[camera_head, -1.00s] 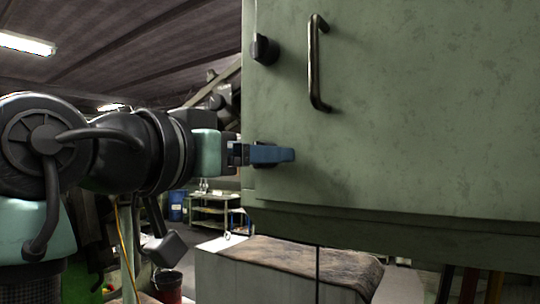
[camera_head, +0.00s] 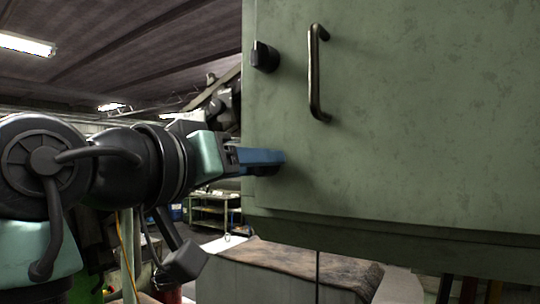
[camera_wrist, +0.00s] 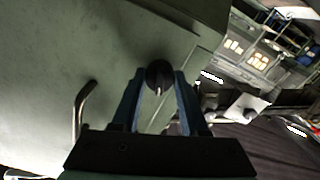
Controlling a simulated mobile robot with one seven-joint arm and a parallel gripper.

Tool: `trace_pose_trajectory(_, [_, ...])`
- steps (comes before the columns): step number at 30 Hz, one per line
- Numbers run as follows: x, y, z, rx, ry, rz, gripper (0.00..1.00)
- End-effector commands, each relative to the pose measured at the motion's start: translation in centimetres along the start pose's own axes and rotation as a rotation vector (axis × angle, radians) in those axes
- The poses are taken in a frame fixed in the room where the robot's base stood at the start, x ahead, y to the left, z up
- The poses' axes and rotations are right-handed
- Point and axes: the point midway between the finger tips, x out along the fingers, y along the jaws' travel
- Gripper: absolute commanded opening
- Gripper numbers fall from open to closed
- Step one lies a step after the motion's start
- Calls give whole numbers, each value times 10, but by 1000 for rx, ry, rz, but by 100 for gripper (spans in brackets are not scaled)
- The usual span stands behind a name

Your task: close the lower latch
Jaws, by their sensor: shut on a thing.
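The lower latch is a round black knob with a pale mark. In the wrist view the lower latch (camera_wrist: 159,72) sits between the two blue fingertips, its mark pointing towards the palm. My gripper (camera_wrist: 160,76) is shut on it. In the head view my gripper (camera_head: 276,158) reaches the door's lower left corner from the left, its blue fingers tilted. They hide most of the lower latch there; only a dark piece shows under them. The upper latch (camera_head: 264,56), a similar black knob, is above, near the door's left edge.
The green cabinet door (camera_head: 430,120) fills the right side of the head view. Its bar handle (camera_head: 314,75) stands out to the right of the upper latch; the handle (camera_wrist: 82,110) also shows left of my fingers in the wrist view. A cloth-topped block (camera_head: 300,265) is below.

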Motion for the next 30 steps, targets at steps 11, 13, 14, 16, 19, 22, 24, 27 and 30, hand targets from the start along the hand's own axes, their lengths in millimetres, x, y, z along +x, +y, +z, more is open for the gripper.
trace_pose_trajectory(11, [0, 1, 0, -303, 1, 2, 0])
trace_pose_trajectory(13, [0, 1, 0, -404, 1, 2, 0])
trace_pose_trajectory(14, [0, 1, -1, -446, 1, 3, 0])
trace_pose_trajectory(16, [0, 1, 0, -531, 1, 2, 0])
trace_pose_trajectory(19, [0, 1, 0, -611, 1, 1, 0])
trace_pose_trajectory(22, [0, 0, 0, -638, 1, 0, 0])
trace_pose_trajectory(24, [0, 0, 0, -638, 1, 0, 0])
trace_pose_trajectory(27, [0, 0, 0, -636, 1, 0, 45])
trace_pose_trajectory(30, [0, 0, 0, -635, 0, 0, 63])
